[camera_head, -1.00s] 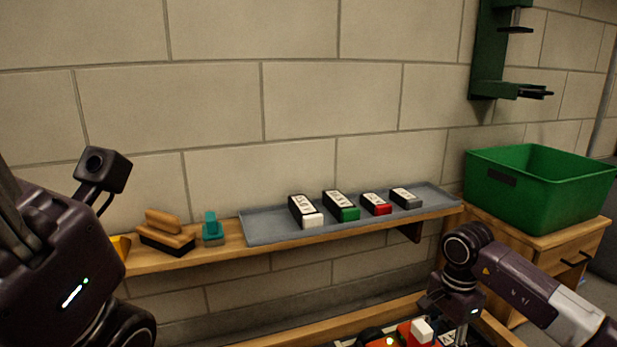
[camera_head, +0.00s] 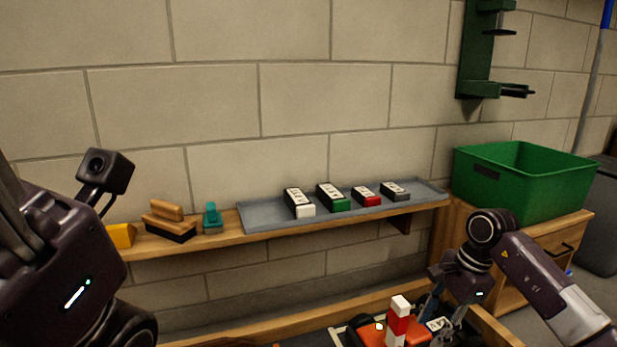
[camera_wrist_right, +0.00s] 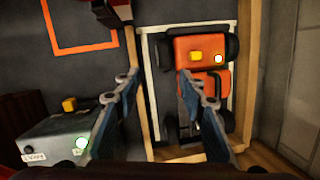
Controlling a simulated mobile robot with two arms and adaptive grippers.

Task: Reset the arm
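My right gripper (camera_head: 446,318) is above the orange RC car (camera_head: 372,333) at the bottom of the head view. In the right wrist view its two blue-grey fingers (camera_wrist_right: 157,75) stand apart with nothing between them. The car (camera_wrist_right: 195,50) lies beyond them, inside a white outline. A red and white block (camera_head: 399,318) stands upright at the car, left of the right gripper; whether they touch is unclear. My left arm is folded at the left edge of the head view, and its fingers cannot be made out.
A wall shelf (camera_head: 150,249) holds a yellow block (camera_head: 121,236), a brush (camera_head: 168,224), a teal tool (camera_head: 212,217) and a grey tray (camera_head: 262,221) with several labelled boxes. A green bin (camera_head: 525,185) stands on a wooden cabinet at right. A grey box (camera_wrist_right: 50,140) lies left of the car.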

